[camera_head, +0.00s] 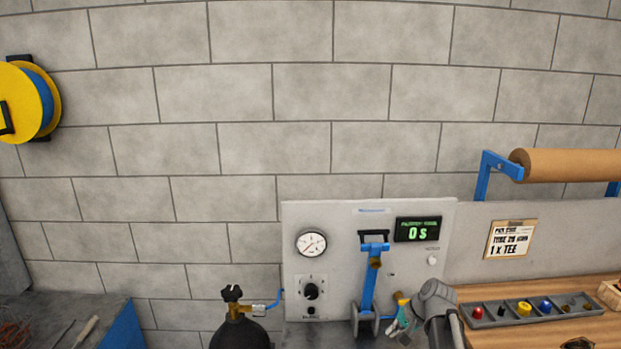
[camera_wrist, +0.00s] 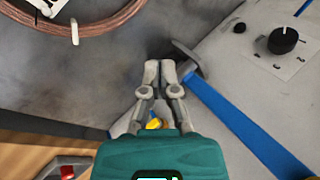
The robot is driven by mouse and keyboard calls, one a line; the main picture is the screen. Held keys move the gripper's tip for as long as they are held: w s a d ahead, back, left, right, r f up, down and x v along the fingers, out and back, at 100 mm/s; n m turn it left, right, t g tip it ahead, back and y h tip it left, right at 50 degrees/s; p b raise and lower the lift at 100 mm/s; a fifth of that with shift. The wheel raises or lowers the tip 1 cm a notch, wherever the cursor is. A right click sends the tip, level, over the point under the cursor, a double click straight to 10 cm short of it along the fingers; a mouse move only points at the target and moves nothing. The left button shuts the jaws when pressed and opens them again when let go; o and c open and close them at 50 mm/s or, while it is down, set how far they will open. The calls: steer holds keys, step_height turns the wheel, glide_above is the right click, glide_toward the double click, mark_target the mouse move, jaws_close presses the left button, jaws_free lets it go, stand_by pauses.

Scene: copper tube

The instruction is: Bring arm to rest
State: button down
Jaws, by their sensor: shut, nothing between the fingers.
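My gripper (camera_wrist: 160,70) shows in the wrist view with its two grey fingers close together and nothing between them. Its teal body fills the lower middle of that view. The fingertips appear beside the grey end of a blue lever (camera_wrist: 235,120); I cannot tell whether they touch it. In the head view, my arm (camera_head: 437,300) reaches in at the bottom, right of the blue lever on the grey panel (camera_head: 340,225). My gripper is small and partly hidden there.
A copper tube coil (camera_wrist: 90,27) lies at the wrist view's top left. A black cylinder (camera_head: 238,335) stands left; a parts tray (camera_head: 500,322) lies right.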

steer(key=s+a+f+n+g+h, duration=0.1)
steer(key=s+a+n+h, duration=0.1)
steer(key=s, duration=0.4)
steer(key=s+a+f+n+g+h, duration=0.1)
steer(key=s+a+n+g+h, duration=0.1)
steer(key=s, duration=0.4)
steer(key=shift+a+f+n+h, duration=0.25)
steer(key=shift+a+n+h, duration=0.35)
steer(key=shift+a+n, duration=0.2)
steer(key=shift+s, duration=0.1)
